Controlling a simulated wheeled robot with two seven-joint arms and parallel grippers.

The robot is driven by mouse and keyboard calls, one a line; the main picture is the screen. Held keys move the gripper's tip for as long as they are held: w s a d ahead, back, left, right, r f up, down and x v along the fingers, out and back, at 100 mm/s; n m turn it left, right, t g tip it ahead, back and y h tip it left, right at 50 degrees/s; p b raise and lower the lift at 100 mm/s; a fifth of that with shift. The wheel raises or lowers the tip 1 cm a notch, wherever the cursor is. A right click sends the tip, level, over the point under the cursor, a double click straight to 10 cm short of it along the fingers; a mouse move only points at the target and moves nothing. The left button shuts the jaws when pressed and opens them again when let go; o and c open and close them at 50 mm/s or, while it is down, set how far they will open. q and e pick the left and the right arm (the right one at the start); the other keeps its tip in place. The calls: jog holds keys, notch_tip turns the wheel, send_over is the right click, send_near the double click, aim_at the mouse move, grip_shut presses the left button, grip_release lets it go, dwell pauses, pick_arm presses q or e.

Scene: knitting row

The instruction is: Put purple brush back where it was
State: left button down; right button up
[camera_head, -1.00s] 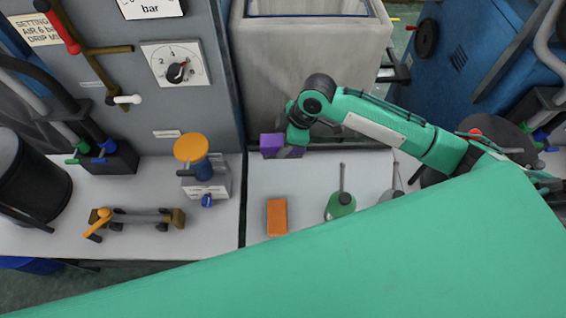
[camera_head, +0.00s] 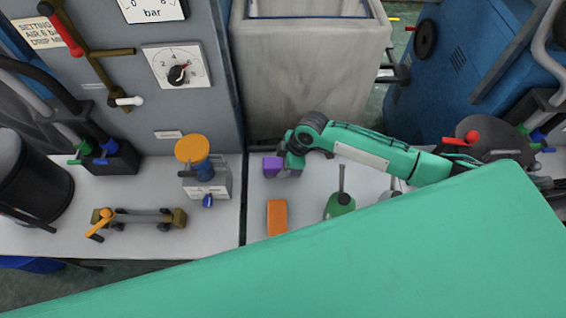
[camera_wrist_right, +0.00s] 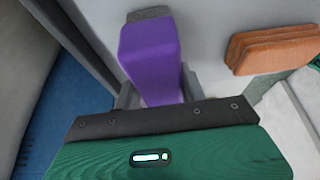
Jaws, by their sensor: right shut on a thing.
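The purple brush (camera_head: 272,166) is at the back left part of the right-hand light table in the head view. My right gripper (camera_head: 291,170) is shut on it, coming in from the right. In the right wrist view the purple brush (camera_wrist_right: 152,62) stands out between the two fingers (camera_wrist_right: 157,98), with a grey part at its far end. I cannot tell whether the brush touches the table. My left gripper is not in view.
An orange brush-like block (camera_head: 277,217) lies in front of the purple brush. A green oil can (camera_head: 341,204) stands to its right. A yellow-topped device (camera_head: 193,149) stands left of the table seam. A grey bin (camera_head: 312,80) is behind.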

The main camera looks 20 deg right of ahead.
jog(key=shift+f, duration=0.1)
jog(key=o, duration=0.9)
jog(key=b+v, duration=0.1)
jog(key=v, duration=1.1)
jog(key=shift+s, duration=0.1)
